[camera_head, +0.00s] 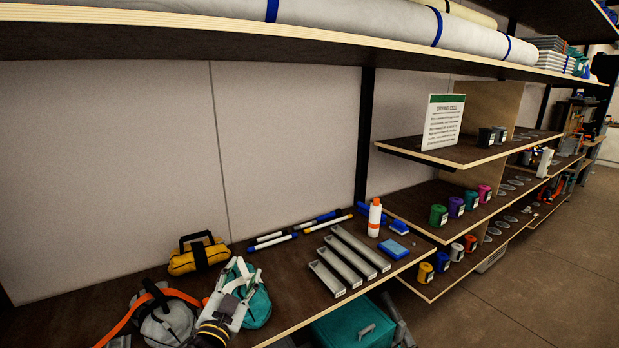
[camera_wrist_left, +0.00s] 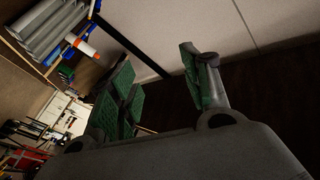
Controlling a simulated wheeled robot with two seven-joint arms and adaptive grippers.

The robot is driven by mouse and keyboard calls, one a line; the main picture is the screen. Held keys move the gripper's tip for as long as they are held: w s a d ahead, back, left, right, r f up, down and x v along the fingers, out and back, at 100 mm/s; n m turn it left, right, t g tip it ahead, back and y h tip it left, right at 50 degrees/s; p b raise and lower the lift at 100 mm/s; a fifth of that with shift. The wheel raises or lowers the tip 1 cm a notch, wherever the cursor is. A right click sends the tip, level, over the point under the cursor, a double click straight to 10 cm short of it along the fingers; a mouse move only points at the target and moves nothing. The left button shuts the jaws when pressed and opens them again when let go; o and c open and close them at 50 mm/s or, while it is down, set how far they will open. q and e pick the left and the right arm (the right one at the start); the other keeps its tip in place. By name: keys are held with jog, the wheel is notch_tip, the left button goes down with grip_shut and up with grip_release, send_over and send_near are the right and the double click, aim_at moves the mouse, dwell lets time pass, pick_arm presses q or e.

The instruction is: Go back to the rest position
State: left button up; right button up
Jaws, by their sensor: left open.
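My left gripper (camera_head: 238,283) is low in the head view, a pale gripper with a dark, yellow-ringed wrist. It appears in front of a teal bag (camera_head: 257,308) at the left end of the lower shelf; I cannot tell whether they touch. In the left wrist view the gripper (camera_wrist_left: 155,62) has green-padded fingers spread wide, with nothing between them. My right gripper is in neither view.
A yellow bag (camera_head: 198,256) and a grey bag (camera_head: 168,325) with an orange strap lie near the gripper. An upper shelf (camera_head: 200,32) hangs above; a post (camera_head: 365,140) stands behind.

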pick_arm(q)
jog(key=s+a+f+n+g+y, duration=0.2)
jog(key=s+a+f+g, duration=0.15)
jog(key=f, duration=0.35)
jog(key=s+a+f+n+g+y, duration=0.25)
jog(key=s+f+g, duration=0.2)
jog(key=f, duration=0.35)
jog(key=s+f+g+h, duration=0.1)
jog(key=s+f+g, duration=0.35)
jog(key=s, duration=0.45)
jog(key=s+f+g+h, duration=0.1)
jog(key=s+f+g, duration=0.2)
jog(key=s+f, duration=0.35)
jog(key=s+f+g, duration=0.1)
jog(key=s+f, duration=0.1)
jog(key=f, duration=1.3)
jog(key=s+f, duration=0.2)
jog(key=f, duration=1.4)
jog(key=s+a+f, duration=0.2)
jog(key=s+f, duration=0.8)
jog(key=s, duration=0.1)
jog(key=s+a+f+g, duration=0.1)
jog(key=s+f, duration=0.9)
jog(key=s, duration=0.1)
jog(key=shift+s+a+f, duration=0.15)
jog(key=shift+s+a, duration=0.2)
